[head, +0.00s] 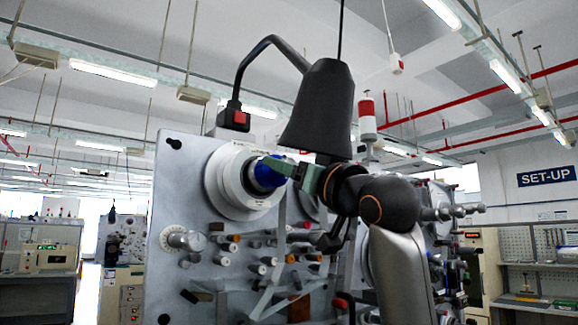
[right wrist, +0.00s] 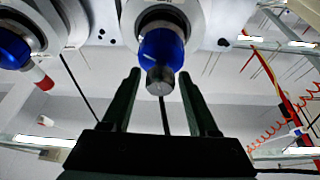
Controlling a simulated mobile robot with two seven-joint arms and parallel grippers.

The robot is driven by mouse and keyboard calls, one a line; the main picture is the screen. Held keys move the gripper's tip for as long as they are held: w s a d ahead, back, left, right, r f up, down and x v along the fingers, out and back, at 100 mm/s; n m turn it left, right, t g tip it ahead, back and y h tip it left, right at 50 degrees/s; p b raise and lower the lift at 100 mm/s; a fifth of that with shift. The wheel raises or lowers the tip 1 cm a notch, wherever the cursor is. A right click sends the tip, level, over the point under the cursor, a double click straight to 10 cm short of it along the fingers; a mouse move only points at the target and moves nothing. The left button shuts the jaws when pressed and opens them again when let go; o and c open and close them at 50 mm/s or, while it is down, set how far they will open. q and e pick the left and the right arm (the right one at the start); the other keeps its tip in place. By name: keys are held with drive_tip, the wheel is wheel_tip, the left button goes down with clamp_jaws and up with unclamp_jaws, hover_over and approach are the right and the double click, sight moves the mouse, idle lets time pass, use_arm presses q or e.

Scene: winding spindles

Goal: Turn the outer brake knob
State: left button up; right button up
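A blue brake knob (head: 265,174) sits at the centre of a white spindle disc (head: 226,180) on the upper part of the grey machine panel. In the right wrist view a blue knob (right wrist: 162,46) with a metal end cap (right wrist: 160,80) points toward my right gripper (right wrist: 160,74). Its two fingers are apart, one on each side of the cap, with visible gaps. In the head view the right gripper (head: 284,168) reaches in from the right and partly covers the blue knob. A second blue knob (right wrist: 13,48) shows at the left of the wrist view. My left gripper is not in view.
A black cone-shaped lamp (head: 321,105) hangs just above my right gripper. Several pegs and rollers, a white dial (head: 179,240) and a pale strip (head: 280,225) are on the panel below. A red and white signal light (head: 367,115) stands behind.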

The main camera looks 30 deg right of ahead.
clamp_jaws()
drive_tip(key=shift+n, duration=0.4)
drive_tip(key=n+y, duration=0.1)
drive_tip(key=n, duration=0.1)
drive_tip(key=n+y, duration=0.2)
drive_tip(key=n, duration=0.1)
drive_tip(key=shift+d+g, duration=0.1)
drive_tip(key=shift+g, duration=0.3)
drive_tip(key=n+g+y, duration=0.1)
drive_tip(key=n+y, duration=0.1)
drive_tip(key=n, duration=0.3)
drive_tip(key=n+g, duration=0.1)
drive_tip(key=n, duration=0.2)
drive_tip(key=n+g+y, duration=0.1)
drive_tip(key=n, duration=0.2)
drive_tip(key=shift+r, duration=0.1)
drive_tip(key=shift+n+g+y, duration=0.3)
drive_tip(key=shift+n+g, duration=0.7)
drive_tip(key=shift+n, duration=1)
drive_tip(key=shift+o, duration=0.9)
unclamp_jaws()
